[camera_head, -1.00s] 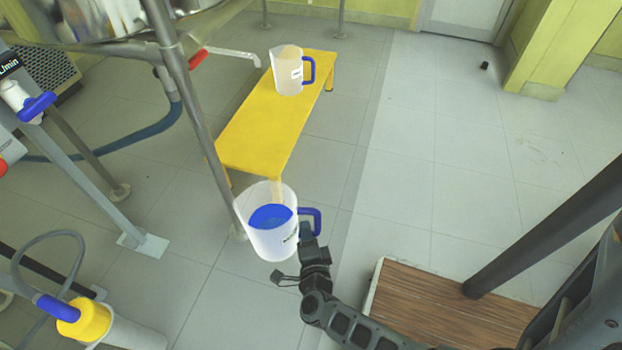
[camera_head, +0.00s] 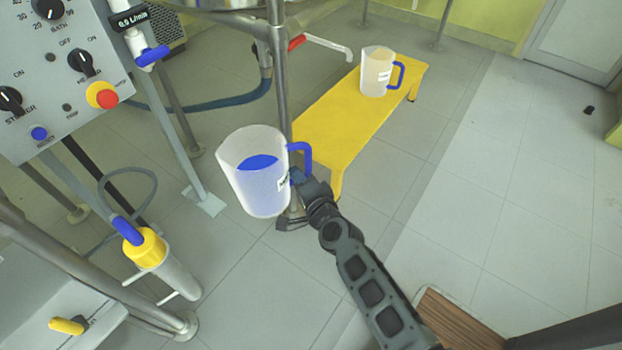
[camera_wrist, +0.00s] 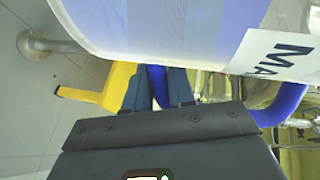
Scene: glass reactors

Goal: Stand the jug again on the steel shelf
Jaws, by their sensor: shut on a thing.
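A translucent white jug (camera_head: 240,185) with a blue handle and blue liquid inside hangs in the air in the head view, tilted a little. My gripper (camera_head: 300,180) is shut on its blue handle (camera_head: 304,153). In the wrist view the jug's wall (camera_wrist: 165,25) fills the top, with a label reading "MA" partly cut off. My gripper's fingers (camera_wrist: 158,92) show there at the handle. I cannot surely pick out the steel shelf in either view.
A yellow bench (camera_head: 345,125) holds a second jug (camera_head: 377,75) with a blue handle. A steel post (camera_head: 279,85) stands close behind the held jug. A control panel (camera_head: 60,75) and a yellow-capped cylinder (camera_head: 150,255) are at left. Open tiled floor lies at right.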

